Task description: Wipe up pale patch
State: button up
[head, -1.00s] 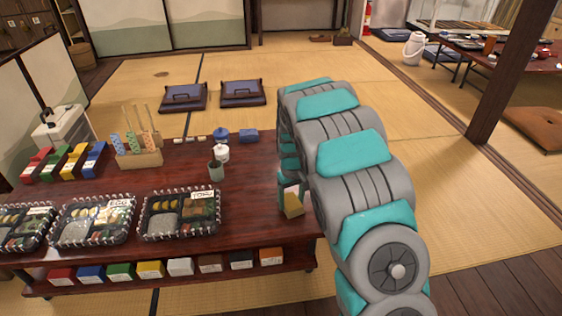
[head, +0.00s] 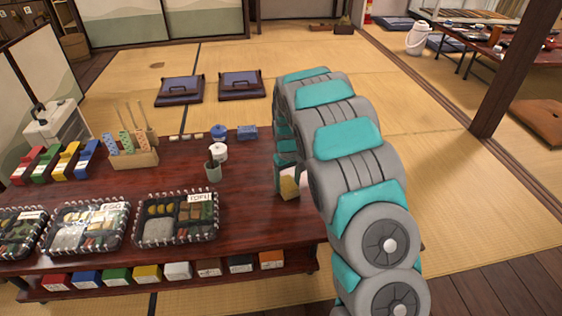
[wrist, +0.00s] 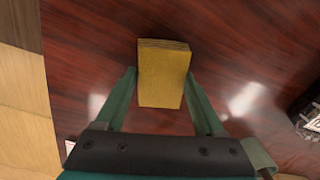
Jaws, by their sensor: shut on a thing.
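A yellow sponge-like block (wrist: 163,78) stands between the two green fingers of my gripper (wrist: 160,74) in the wrist view. My gripper is shut on it. In the head view, the yellow block (head: 289,188) shows below my gripper (head: 287,174), low over the right end of the dark red table (head: 245,215). I cannot tell whether it touches the tabletop. I cannot clearly make out a pale patch. Light streaks on the glossy wood in the wrist view look like glare, and my arm hides part of the table's right end.
Lunch trays (head: 177,218) line the table's front left. A grey-green cup (head: 212,171), a white pot (head: 218,152) and a holder with sticks (head: 134,157) stand behind them. Colored boxes (head: 147,273) fill the shelf below. The tabletop between tray and block is clear.

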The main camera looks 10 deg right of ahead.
notch_tip(320, 180, up, 8)
jog(key=shift+r+p, duration=0.1)
jog(key=shift+p, duration=0.5)
jog(key=shift+s, duration=0.15)
